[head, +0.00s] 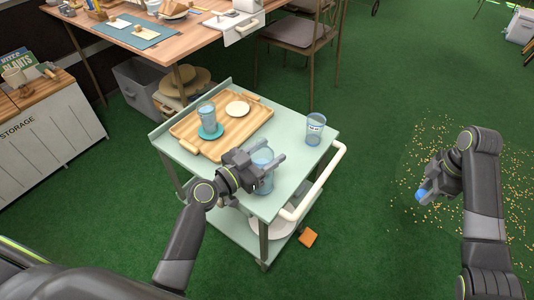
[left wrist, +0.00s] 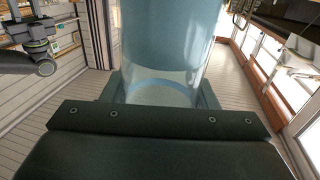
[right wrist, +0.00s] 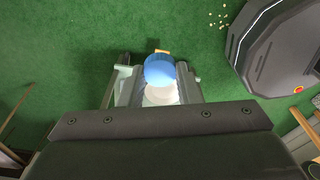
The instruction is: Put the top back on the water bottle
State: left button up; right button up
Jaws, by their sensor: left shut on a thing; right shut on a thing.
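My left gripper (head: 268,165) is shut around the clear blue water bottle (head: 263,178), which is upright over the near part of the cart top. Whether its base touches the cart is hard to tell. The bottle also fills the middle of the left wrist view (left wrist: 170,45). My right gripper (head: 424,191) is shut on the blue top (head: 421,195), out to the right of the cart over the floor. In the right wrist view the blue top (right wrist: 160,69) sits between the fingers, with a white part below it.
The pale green cart (head: 285,153) carries a wooden tray (head: 225,141) with a blue glass (head: 207,117) on a teal saucer and a white plate (head: 237,108). A clear blue-marked cup (head: 315,128) stands at its right. A white handle (head: 318,180) edges it. Crumbs litter the floor at right.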

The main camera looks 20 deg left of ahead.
jog(key=shift+f, duration=0.1)
pick_arm(q)
jog(key=o, duration=0.9)
jog(key=shift+f, duration=0.1)
pick_arm(e)
jog(key=shift+f, duration=0.1)
pick_arm(q)
jog(key=o, duration=0.5)
pick_arm(e)
jog(key=shift+r, duration=0.2)
notch_tip(320, 180, down, 2)
jog(key=shift+b, duration=1.05)
pick_arm(q)
jog(key=shift+v, duration=6.05)
pick_arm(e)
jog(key=shift+f, duration=0.1)
